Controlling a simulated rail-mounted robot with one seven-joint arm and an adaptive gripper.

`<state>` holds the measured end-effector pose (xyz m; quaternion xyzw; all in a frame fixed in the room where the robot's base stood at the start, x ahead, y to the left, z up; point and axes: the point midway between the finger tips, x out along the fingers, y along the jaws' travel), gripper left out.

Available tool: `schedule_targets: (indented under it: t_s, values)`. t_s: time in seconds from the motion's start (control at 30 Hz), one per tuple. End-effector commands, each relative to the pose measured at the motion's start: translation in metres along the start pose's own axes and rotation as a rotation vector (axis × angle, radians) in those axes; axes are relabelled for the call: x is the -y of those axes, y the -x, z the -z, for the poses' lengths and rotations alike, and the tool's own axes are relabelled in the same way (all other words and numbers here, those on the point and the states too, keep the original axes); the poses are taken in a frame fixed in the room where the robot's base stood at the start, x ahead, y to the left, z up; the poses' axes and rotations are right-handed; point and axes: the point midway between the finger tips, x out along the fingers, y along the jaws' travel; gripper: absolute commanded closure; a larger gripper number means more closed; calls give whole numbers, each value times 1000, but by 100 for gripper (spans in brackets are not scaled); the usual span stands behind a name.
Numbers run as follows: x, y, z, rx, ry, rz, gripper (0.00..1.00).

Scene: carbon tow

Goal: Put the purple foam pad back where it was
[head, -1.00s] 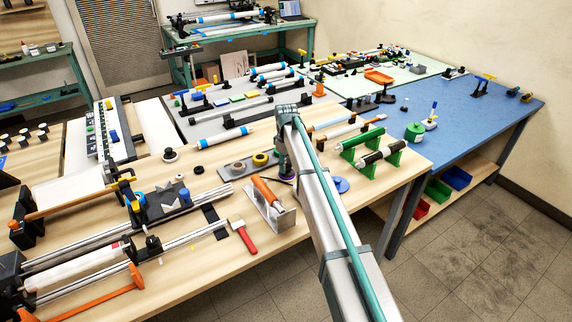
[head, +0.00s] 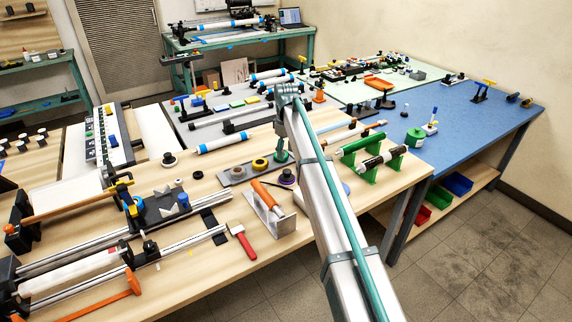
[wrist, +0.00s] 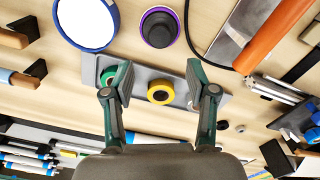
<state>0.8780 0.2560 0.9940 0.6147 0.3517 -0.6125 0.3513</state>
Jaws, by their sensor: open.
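My gripper (wrist: 158,80) is open in the wrist view, with nothing between its two fingers. It is over a grey tray (wrist: 145,68) that holds a yellow ring (wrist: 161,93) and a green ring (wrist: 107,76), partly hidden by the left finger. The only clearly purple thing is a round piece (wrist: 159,28) with a dark rim and purple ring, beside the tray on the wood table; I cannot tell whether it is the foam pad. It also shows in the head view (head: 287,177), near my arm. The tray (head: 232,178) also shows there.
A blue-rimmed white disc (wrist: 86,22) lies beside the purple-ringed piece. Green stands (head: 367,150) hold rollers at right.

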Motion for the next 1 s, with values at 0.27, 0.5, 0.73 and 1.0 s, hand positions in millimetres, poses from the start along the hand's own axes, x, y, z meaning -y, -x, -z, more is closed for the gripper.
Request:
schedule_targets:
  t_s: [0.27, 0.5, 0.73, 1.0]
  values:
    - [0, 32, 0, -1, 0, -1, 43]
    - [0, 37, 0, 0, 0, 0, 43]
    - [-3, 36, -4, 2, -6, -5, 43]
    - [-56, 26, -81, 52, -134, -107, 43]
